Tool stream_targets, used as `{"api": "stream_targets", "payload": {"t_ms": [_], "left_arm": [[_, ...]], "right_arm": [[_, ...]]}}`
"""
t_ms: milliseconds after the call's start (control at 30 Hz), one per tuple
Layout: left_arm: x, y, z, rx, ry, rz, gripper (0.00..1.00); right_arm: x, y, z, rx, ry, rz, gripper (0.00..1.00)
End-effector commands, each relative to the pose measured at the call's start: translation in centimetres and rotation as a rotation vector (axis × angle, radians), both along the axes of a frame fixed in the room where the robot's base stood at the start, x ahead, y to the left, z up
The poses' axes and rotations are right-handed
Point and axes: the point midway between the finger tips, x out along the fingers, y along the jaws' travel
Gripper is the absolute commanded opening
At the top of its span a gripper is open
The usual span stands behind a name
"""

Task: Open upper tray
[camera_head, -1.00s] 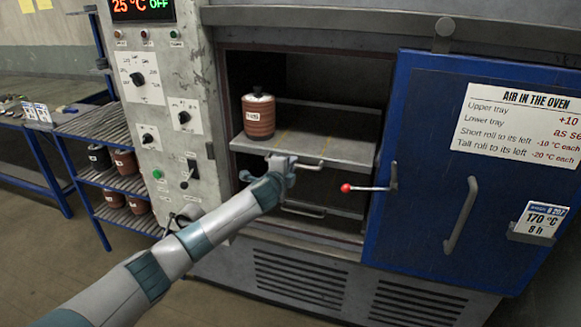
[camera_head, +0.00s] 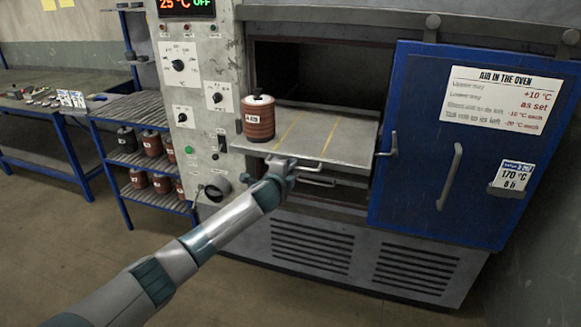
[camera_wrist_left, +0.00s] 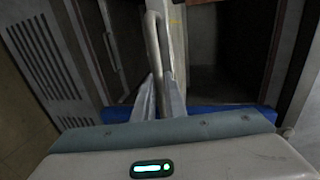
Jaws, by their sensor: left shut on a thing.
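The upper tray (camera_head: 337,140) is a grey metal shelf with yellow lines, pulled out of the oven opening. A reddish-brown roll with a white label (camera_head: 258,118) stands upright at its left end. My left gripper (camera_head: 279,165) is at the tray's front edge, shut on the tray handle (camera_head: 305,163). In the left wrist view the gripper fingers (camera_wrist_left: 160,98) close around the handle bar (camera_wrist_left: 153,45). The lower tray's handle (camera_head: 318,182) shows below, with its tray mostly hidden under the upper one. My right gripper is not in view.
The blue oven door (camera_head: 425,190) stands open at the right, with a lever handle (camera_head: 388,147) near the tray's right edge. The control panel (camera_head: 200,85) is at the left. A rack (camera_head: 150,185) holds several rolls farther left. Open floor lies in front.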

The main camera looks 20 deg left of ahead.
Motion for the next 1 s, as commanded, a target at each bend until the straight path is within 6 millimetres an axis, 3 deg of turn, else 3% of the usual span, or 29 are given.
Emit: {"api": "stream_targets", "payload": {"t_ms": [500, 533, 600, 1000], "left_arm": [[0.1, 0.0, 0.2, 0.000, -0.003, 0.000, 0.00], [0.1, 0.0, 0.2, 0.000, -0.003, 0.000, 0.18], [0.1, 0.0, 0.2, 0.000, -0.003, 0.000, 0.29], [-0.1, 0.0, 0.2, 0.000, -0.004, 0.000, 0.29]], "right_arm": [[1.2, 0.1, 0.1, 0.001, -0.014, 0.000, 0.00], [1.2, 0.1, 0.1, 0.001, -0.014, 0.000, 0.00], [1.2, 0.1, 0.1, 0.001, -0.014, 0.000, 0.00], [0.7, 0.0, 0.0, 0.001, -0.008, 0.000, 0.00]]}}
